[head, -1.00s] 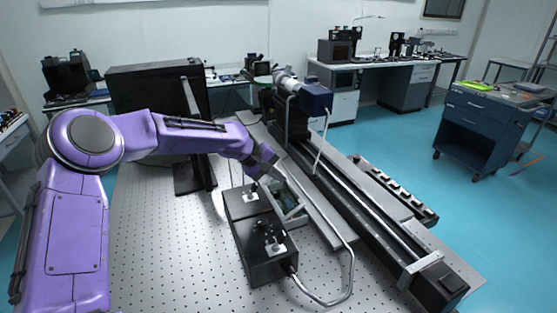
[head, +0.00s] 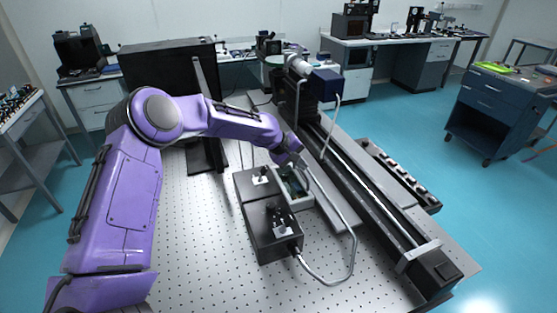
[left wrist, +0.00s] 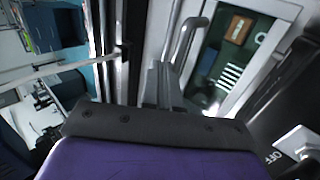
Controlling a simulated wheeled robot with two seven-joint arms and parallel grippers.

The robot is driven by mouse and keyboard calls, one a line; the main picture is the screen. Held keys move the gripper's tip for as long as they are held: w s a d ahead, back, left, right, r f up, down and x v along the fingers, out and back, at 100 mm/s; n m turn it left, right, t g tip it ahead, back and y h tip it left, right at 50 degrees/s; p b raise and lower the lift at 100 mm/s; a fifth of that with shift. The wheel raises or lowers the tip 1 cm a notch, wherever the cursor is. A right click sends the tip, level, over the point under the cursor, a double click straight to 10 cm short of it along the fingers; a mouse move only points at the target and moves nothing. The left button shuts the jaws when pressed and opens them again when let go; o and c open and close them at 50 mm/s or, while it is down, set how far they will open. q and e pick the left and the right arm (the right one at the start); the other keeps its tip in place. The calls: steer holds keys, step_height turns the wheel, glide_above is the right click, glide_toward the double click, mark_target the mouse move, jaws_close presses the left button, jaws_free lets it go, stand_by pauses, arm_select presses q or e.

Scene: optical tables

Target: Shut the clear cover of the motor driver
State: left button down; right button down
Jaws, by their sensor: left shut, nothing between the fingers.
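The motor driver (head: 308,203) is a shallow, light-rimmed box with a green circuit board inside, right of the black box on the table. In the left wrist view the motor driver (left wrist: 259,85) shows its board and white terminal strip at upper right. The clear cover is hard to make out, and I cannot tell its angle. My left gripper (head: 292,160) is at the far end of the driver, shut and empty. Its grey fingers also show in the left wrist view (left wrist: 163,85), beside the driver's rim and near a bent grey bar (left wrist: 187,38). My right gripper is out of view.
A black box (head: 268,222) with small switches stands left of the driver. A grey cable (head: 352,250) loops around the front right. A long rail (head: 370,190) with a blue motor (head: 323,82) runs on the right. The perforated table (head: 195,250) is clear at front left.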

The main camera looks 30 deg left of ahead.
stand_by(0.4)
arm_select(q)
step_height(320, 180, up, 5)
steer(key=p, duration=0.5)
step_height(320, 180, up, 9)
steer(key=b, duration=0.3)
glide_above(298, 180)
steer(key=s+a, duration=0.1)
steer(key=s, duration=0.1)
steer(key=shift+w+a+f, duration=0.1)
steer(key=shift+w+a, duration=0.05)
steer(key=shift+a, duration=0.05)
